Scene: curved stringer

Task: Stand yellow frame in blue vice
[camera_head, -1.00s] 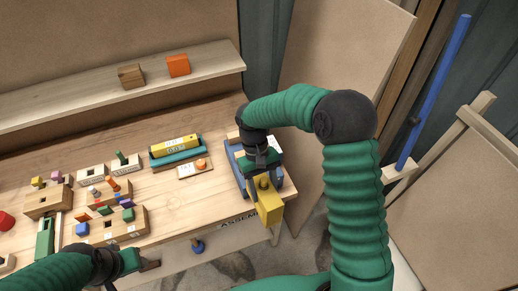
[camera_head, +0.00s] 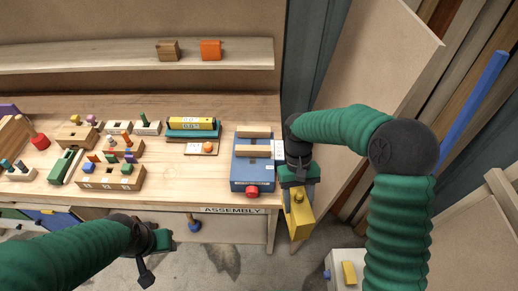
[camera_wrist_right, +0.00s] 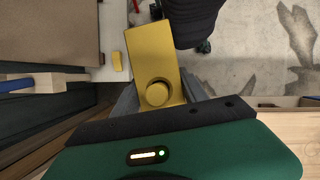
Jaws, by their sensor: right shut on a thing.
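The yellow frame (camera_head: 300,221) looks like a solid yellow block with a round knob. My right gripper (camera_head: 298,188) is shut on it and holds it beyond the bench's right end, right of the vice. It also shows in the right wrist view (camera_wrist_right: 150,55), with the knob towards the camera. The blue vice (camera_head: 250,178) sits at the bench's right end, with two pale wooden jaw strips, a gap between them and a red knob in front. Nothing yellow is in it. My left gripper (camera_head: 155,256) is in front of the bench, away from both; its jaw opening is unclear.
The wooden bench (camera_head: 185,180) holds several peg blocks on the left and a teal tray (camera_head: 190,134) with a yellow bar. A shelf (camera_head: 120,57) with two small blocks runs behind. A white stand (camera_head: 347,262) with a yellow piece is at lower right. A leaning board (camera_head: 375,60) stands right.

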